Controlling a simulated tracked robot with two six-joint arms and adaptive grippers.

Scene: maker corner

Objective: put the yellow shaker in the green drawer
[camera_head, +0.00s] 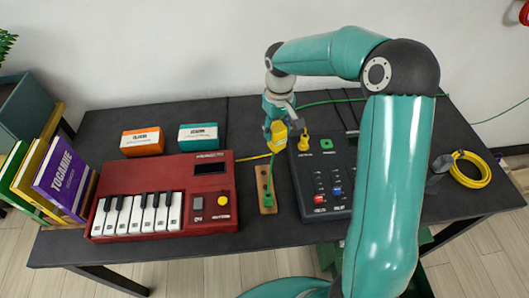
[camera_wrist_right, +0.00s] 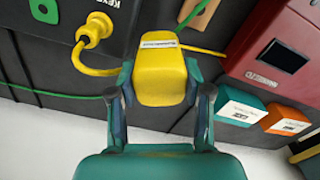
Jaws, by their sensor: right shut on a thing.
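The yellow shaker (camera_head: 279,136), a rounded yellow block with a white label, is in my right gripper (camera_head: 276,122). It also shows in the right wrist view (camera_wrist_right: 160,72), where the two fingers of the right gripper (camera_wrist_right: 162,92) close on its sides. It is held above the table, between the red keyboard and the black control panel. A green surface (camera_head: 426,240) shows low beside my right arm, below the table's front edge; I cannot tell whether it is the green drawer. Most of that area is hidden by my arm. My left gripper is not in view.
The dark table (camera_head: 270,238) carries a red keyboard (camera_head: 168,169), a black control panel (camera_head: 318,180), orange (camera_head: 142,142) and teal (camera_head: 198,138) boxes, a wooden strip with a green plug (camera_head: 267,202) and a yellow cable coil (camera_head: 470,171). Books (camera_head: 60,180) stand at left.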

